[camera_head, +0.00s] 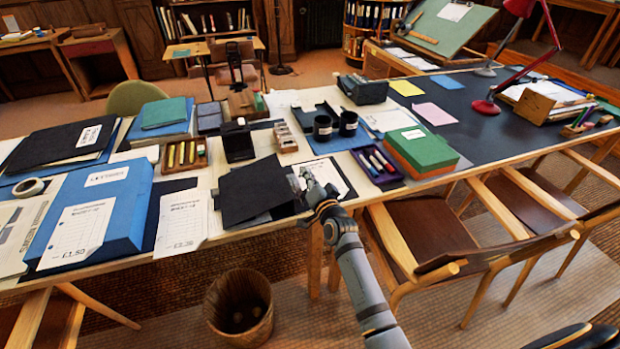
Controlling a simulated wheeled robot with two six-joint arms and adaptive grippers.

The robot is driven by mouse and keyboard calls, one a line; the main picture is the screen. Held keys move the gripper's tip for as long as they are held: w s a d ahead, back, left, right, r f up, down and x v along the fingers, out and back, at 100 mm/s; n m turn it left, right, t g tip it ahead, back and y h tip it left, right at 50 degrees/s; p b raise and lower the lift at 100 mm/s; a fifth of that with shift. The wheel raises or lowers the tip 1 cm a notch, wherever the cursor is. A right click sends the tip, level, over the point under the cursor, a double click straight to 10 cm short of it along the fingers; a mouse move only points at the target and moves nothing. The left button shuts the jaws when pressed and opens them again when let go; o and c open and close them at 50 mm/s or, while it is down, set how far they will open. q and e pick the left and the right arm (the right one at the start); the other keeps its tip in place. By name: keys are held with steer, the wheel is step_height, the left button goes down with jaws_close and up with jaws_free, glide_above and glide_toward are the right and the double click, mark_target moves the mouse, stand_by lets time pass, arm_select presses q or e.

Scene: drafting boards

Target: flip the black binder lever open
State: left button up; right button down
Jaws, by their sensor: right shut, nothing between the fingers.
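A black binder (250,192) lies near the front edge of the long table, tilted in the picture, with pale sheets showing at its right side. My right arm comes up from the bottom, and my right gripper (305,180) is shut and empty at the binder's right edge. I cannot tell whether it touches the binder. The lever cannot be made out; the gripper covers that edge. My left gripper is not in view.
A black stand (238,142) is behind the binder. A purple tray of markers (377,165) and a green box (420,150) stand to the right, a blue binder (92,215) to the left. A wooden bin (238,305) and chairs are below the front edge.

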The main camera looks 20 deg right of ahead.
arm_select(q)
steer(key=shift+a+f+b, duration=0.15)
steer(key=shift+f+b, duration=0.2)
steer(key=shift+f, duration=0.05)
arm_select(e)
steer(key=s, duration=0.9)
steer(key=shift+s+d, duration=0.25)
steer(key=shift+s, duration=0.1)
